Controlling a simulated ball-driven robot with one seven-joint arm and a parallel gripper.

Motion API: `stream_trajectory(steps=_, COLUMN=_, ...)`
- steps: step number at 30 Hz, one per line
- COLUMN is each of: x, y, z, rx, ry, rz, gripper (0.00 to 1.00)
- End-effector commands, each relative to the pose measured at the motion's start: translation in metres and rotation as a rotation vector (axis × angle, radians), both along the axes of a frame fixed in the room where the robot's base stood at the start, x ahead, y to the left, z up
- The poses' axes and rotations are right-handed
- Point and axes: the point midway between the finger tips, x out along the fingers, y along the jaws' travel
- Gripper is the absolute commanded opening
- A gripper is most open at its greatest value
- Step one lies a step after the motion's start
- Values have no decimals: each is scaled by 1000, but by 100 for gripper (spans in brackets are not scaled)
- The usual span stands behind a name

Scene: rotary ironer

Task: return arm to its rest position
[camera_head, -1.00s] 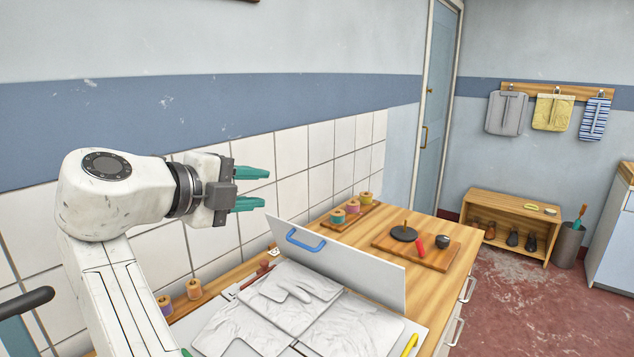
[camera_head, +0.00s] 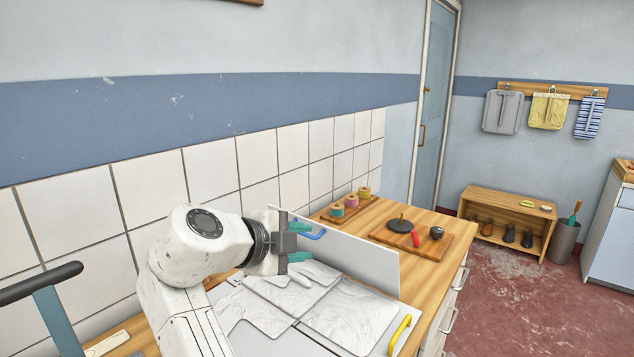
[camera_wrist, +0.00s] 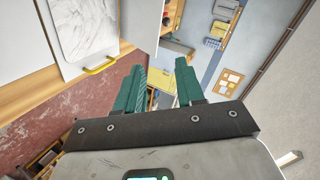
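My gripper (camera_head: 311,246) has two teal fingers that stand apart with nothing between them. In the head view it hangs in front of the raised white lid panel (camera_head: 362,262) of the ironer, near the panel's blue handle (camera_head: 306,234), which it partly overlaps in the picture. I cannot tell whether it touches the panel. In the wrist view my gripper (camera_wrist: 158,82) shows empty, its fingers pointing toward the far part of the room. My white arm rises at the lower left and covers part of the ironer.
A board (camera_head: 438,252) with a dark disc and a red-handled tool lies on the wooden counter (camera_head: 378,218), behind the panel. Thread spools (camera_head: 351,201) stand near the tiled wall.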

Motion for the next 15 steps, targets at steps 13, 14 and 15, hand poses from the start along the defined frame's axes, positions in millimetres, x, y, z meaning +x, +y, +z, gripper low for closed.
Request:
stream_trajectory(steps=13, x=-59, y=-163, z=-198, rx=-232, ry=598, rz=414, gripper=38)
stream_trajectory(steps=14, x=-68, y=-174, z=-209, rx=-247, ry=635, rz=457, gripper=38)
stream_trajectory(steps=15, x=-81, y=-188, z=-225, rx=-268, ry=681, rz=516, gripper=38)
